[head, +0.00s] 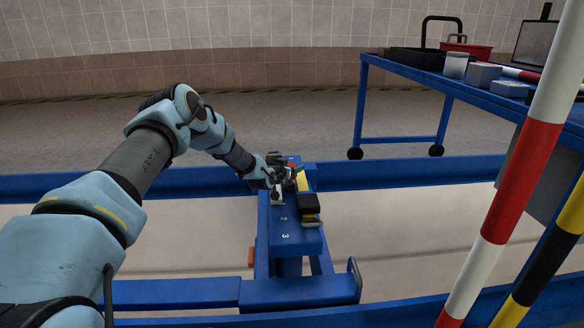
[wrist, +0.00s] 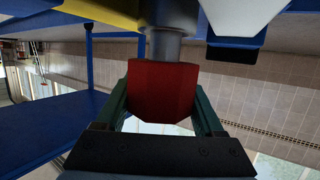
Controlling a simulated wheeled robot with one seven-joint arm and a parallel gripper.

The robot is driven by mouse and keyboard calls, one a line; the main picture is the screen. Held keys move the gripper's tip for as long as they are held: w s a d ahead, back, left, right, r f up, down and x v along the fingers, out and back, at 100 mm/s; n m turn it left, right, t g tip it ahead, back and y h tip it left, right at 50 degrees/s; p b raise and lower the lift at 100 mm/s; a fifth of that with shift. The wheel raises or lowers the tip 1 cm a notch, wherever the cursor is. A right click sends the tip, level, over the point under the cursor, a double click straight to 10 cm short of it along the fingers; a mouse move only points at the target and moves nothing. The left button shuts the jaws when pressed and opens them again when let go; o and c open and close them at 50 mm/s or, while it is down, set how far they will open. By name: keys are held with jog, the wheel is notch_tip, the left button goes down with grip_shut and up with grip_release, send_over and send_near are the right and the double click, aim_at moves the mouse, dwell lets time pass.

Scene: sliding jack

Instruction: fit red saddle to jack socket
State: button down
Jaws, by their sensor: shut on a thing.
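The red saddle (wrist: 162,92) is a faceted block held between the green fingers of my gripper (wrist: 161,98) in the wrist view. A grey cylinder (wrist: 166,48), apparently the jack's post, lines up with the saddle's upper edge in that view. I cannot tell whether the saddle is seated on it or only close to it. In the head view, my gripper (head: 287,176) is at the far end of the blue jack beam (head: 285,240), and only a speck of red shows there. The socket itself is hidden.
A black block (head: 308,203) and a yellow strip (head: 303,181) are on the beam near my gripper. Blue rails (head: 400,173) cross behind. A blue table (head: 460,92) with containers stands at right, behind a red-white pole (head: 510,180).

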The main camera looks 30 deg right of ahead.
jog(key=shift+f+b, duration=0.35)
jog(key=shift+f, duration=0.15)
jog(key=shift+c, duration=1.3)
grip_release()
jog(key=shift+o, duration=1.3)
jog(key=shift+f, duration=0.1)
jog(key=shift+s+a+r+p, duration=0.15)
jog(key=shift+a+r+p, duration=0.05)
jog(key=shift+a+p, duration=0.1)
jog(key=p+v, duration=0.4)
jog(key=v, duration=0.5)
jog(key=shift+s+r, duration=0.15)
jog(key=shift+s+a, duration=0.2)
jog(key=shift+a, duration=0.15)
jog(key=shift+a+r, duration=0.1)
